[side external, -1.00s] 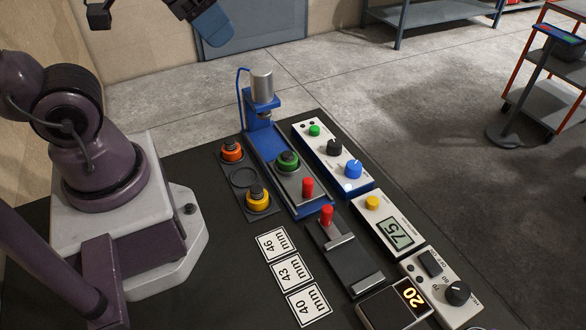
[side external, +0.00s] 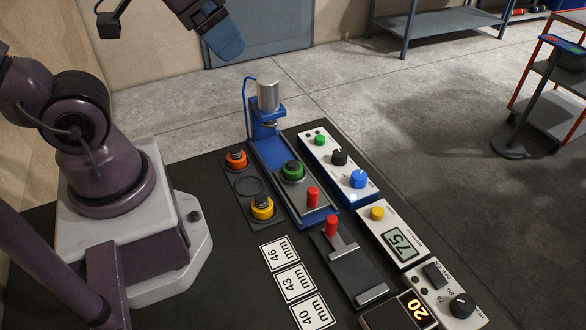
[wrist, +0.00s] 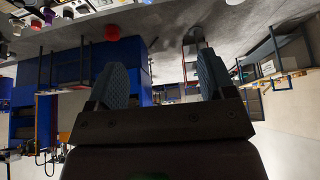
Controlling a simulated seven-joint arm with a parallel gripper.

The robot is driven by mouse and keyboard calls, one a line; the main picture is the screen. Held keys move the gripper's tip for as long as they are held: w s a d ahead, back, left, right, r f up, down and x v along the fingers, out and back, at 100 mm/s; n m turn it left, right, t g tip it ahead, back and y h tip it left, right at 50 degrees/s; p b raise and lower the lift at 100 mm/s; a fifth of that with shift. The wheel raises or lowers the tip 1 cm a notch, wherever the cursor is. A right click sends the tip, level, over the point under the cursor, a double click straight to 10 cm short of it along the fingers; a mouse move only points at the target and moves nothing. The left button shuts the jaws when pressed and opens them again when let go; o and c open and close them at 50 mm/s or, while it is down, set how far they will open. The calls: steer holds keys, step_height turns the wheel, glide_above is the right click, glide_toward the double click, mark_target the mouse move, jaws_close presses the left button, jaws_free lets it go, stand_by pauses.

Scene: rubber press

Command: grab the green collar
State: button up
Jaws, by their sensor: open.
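The green collar (side external: 292,172) sits around a dark core on the sliding plate of the blue press (side external: 268,133), in front of the press's silver cylinder, in the side view. My gripper shows in the wrist view (wrist: 163,88) with its two blue-grey fingers wide apart and nothing between them. In the side view a blue fingertip (side external: 225,38) is at the top, high above and to the left of the press, well away from the collar. The green collar cannot be made out in the wrist view.
An orange collar (side external: 236,160) and a yellow collar (side external: 262,208) sit on a dark holder left of the press, with an empty round place between them. A red-handled slide (side external: 332,228), control boxes (side external: 340,165) and number cards (side external: 280,252) surround the press.

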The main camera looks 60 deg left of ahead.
steer(key=n+t+h, duration=0.5)
steer(key=n+h, duration=0.3)
steer(key=n, duration=2)
glide_toward(298, 164)
step_height(298, 164, up, 6)
steer(key=w+d, duration=0.2)
step_height(298, 164, down, 7)
steer(key=shift+w+a+f, duration=0.15)
steer(key=shift+a, duration=0.05)
steer(key=shift+w+d+f+h, duration=0.15)
steer(key=shift+f+h, duration=0.1)
steer(key=shift+h, duration=0.05)
steer(key=shift+x, duration=3.55)
steer(key=c, duration=1.1)
